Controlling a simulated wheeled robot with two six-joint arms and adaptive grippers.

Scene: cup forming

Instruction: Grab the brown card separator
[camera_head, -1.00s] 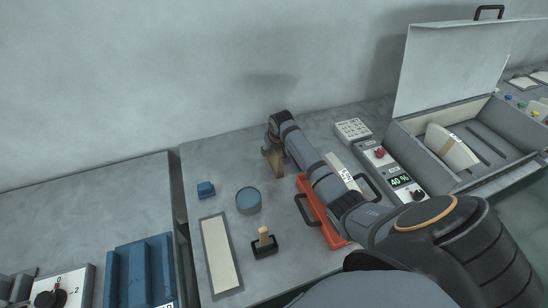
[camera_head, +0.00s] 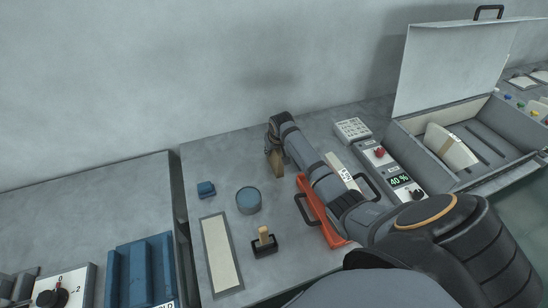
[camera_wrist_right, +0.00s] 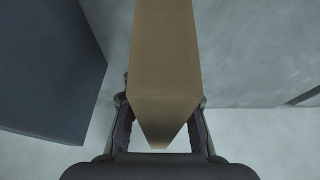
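The brown card separator (camera_head: 276,164) stands upright towards the back of the grey table in the head view. My right gripper (camera_head: 271,139) is at its upper part, coming down from above. In the right wrist view the separator (camera_wrist_right: 163,55) runs between the two fingers of the right gripper (camera_wrist_right: 162,115). The fingertips lie against its two sides, so the gripper looks shut on it. The arm hides part of the table behind it. My left gripper is not in view.
A blue round tin (camera_head: 249,200), a small blue block (camera_head: 206,189), a wooden-handled stamp (camera_head: 264,240) and a pale strip (camera_head: 221,252) lie to the left. An orange tray (camera_head: 326,217) is under my arm. An open grey case (camera_head: 478,147) is at the right.

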